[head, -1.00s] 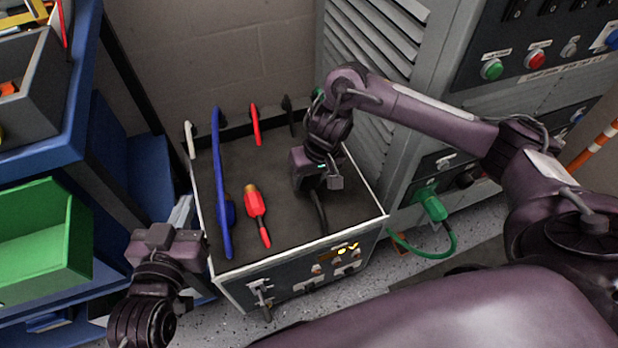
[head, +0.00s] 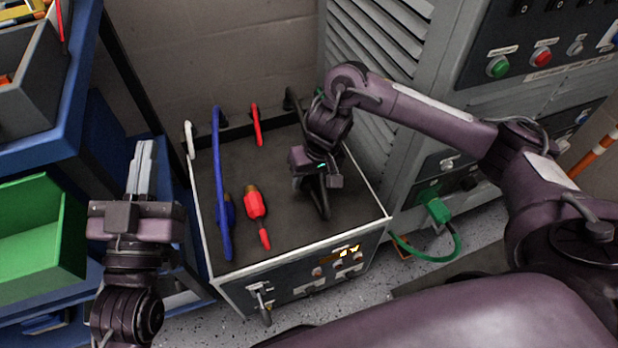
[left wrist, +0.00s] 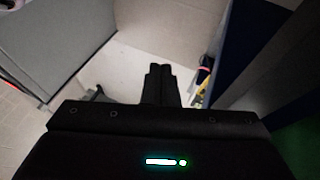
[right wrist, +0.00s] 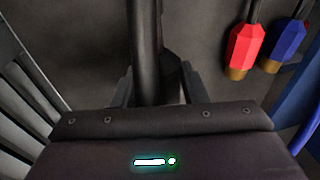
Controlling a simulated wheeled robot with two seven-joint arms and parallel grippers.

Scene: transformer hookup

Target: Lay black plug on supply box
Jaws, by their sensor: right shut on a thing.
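The supply box (head: 285,190) stands in the middle of the head view with a dark top and a pale rim. My right gripper (head: 320,188) is low over the right part of this top, shut on the black plug. My left gripper (head: 142,165) is left of the box, fingers together and empty in the left wrist view (left wrist: 158,85).
A red plug (head: 255,203) and a blue plug (head: 228,212) lie on the box's left half. A grey louvred cabinet (head: 385,95) with a green plug (head: 438,209) stands right. A blue shelf with a green bin (head: 45,228) is at left.

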